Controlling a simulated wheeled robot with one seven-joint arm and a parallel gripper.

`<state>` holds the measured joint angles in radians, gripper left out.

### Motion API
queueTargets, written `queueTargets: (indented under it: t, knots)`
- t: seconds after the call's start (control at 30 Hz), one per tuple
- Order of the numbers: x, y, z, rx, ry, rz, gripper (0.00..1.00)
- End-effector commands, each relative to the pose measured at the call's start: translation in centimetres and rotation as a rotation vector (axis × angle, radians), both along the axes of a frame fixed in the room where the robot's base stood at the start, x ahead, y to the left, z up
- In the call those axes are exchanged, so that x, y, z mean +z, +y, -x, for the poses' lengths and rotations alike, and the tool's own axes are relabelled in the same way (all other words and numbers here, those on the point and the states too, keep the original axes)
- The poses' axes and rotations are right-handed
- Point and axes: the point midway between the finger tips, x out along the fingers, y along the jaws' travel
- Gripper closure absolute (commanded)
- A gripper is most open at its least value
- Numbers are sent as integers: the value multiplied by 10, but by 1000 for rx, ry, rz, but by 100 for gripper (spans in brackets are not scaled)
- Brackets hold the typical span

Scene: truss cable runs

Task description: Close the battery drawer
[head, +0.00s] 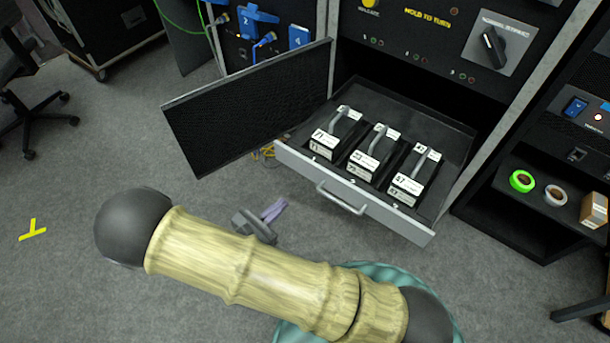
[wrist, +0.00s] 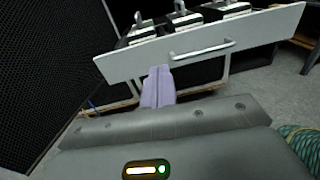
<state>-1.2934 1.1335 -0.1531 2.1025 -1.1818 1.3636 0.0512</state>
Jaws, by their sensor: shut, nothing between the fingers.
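The battery drawer (head: 400,215) is pulled out of the black rack in the head view. Its light grey front has a bar handle (head: 341,198), which also shows in the wrist view (wrist: 203,51). Three black batteries (head: 337,134) with grey handles and white labels stand in the drawer. My gripper (head: 274,210) is shut and empty, in front of the drawer and left of the handle. In the wrist view its pale purple fingers (wrist: 158,86) point at the drawer front (wrist: 130,65), below and left of the handle. I cannot tell whether they touch it.
A black mesh door (head: 250,105) stands open left of the drawer. A shelf at the right holds a green tape roll (head: 522,181), a white roll (head: 555,195) and a box (head: 594,210). A yellow cable (head: 266,153) lies near the door.

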Motion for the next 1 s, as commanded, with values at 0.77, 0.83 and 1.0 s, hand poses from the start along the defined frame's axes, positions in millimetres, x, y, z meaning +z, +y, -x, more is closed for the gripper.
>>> queueTargets:
  t: [0.77, 0.83, 1.0]
  knots:
    - [-7, -5, -23, 76, -22, 47, 100]
    - [-7, -13, -33, 76, -21, 47, 100]
    - [-7, -32, -56, 75, -22, 45, 100]
